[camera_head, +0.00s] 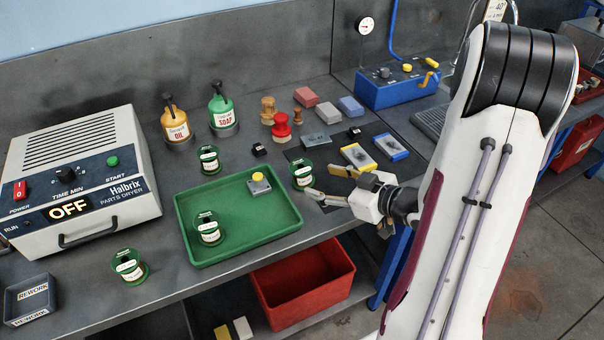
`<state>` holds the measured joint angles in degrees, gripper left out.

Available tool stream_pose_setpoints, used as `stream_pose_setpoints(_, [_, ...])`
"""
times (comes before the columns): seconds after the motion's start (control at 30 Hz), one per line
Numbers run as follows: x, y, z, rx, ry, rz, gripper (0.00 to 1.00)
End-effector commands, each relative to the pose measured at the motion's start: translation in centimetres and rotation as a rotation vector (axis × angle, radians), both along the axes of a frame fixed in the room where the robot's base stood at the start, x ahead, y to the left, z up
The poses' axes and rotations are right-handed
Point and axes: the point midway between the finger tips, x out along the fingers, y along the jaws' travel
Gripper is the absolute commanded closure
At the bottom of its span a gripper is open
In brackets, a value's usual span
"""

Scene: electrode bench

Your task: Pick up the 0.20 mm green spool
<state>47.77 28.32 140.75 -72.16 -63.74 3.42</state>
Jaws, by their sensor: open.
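Several green spools with white labels are in view. One spool (302,177) stands just off the green tray's right rim. Another spool (209,160) stands behind the tray, a third spool (208,230) stands inside the tray, and a further spool (129,267) stands on the bench to the front left. The label print is too small to read, so I cannot tell which is 0.20 mm. My gripper (322,183) is open and empty, low over the bench, its fingers pointing left toward the spool by the tray's right rim. I cannot tell whether they touch it.
The parts dryer (75,180) stands left, with a rework bin (30,300) in front. Oil (175,122) and soap (222,112) bottles stand behind. A red bin (303,288) sits below the bench edge.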

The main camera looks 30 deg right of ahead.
Motion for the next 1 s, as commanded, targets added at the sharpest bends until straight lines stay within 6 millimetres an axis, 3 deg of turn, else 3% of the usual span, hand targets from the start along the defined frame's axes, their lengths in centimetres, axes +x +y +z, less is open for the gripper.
stream_pose_setpoints(0.43, [0.1, 0.1, -0.1, 0.004, -0.002, 0.002, 0.48])
stream_pose_setpoints(1.0, [2.3, 0.9, -0.9, 0.004, -0.002, 0.001, 0.48])
